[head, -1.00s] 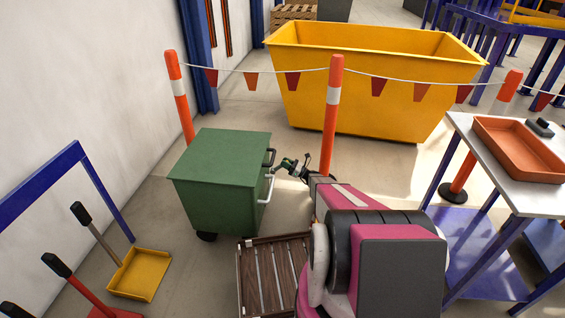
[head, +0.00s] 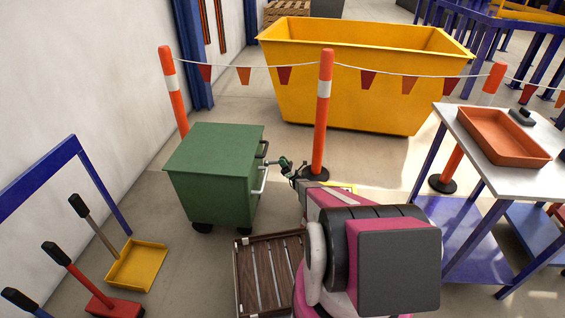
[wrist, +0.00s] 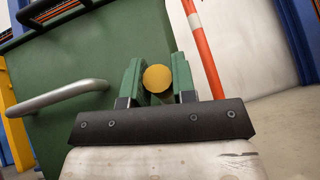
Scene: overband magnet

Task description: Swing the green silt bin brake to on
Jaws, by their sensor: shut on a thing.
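The green silt bin (head: 213,178) stands on dark wheels left of the middle in the head view. Its green wall (wrist: 75,60) fills the left of the wrist view. A silver bar handle (head: 263,183) sticks out from its right side, and it shows at left in the wrist view (wrist: 55,98). My gripper (head: 281,163) is at the bin's right side. In the wrist view its two green fingers (wrist: 158,92) close around a round yellow end (wrist: 158,77), which looks like the brake lever's grip. The rest of the lever is hidden.
A black handle (head: 262,150) sits above the silver one. An orange post (head: 322,115) with bunting stands just behind my gripper, before a yellow skip (head: 350,95). A wooden slatted pallet (head: 268,275) lies in front of the bin. A table (head: 480,140) stands at right.

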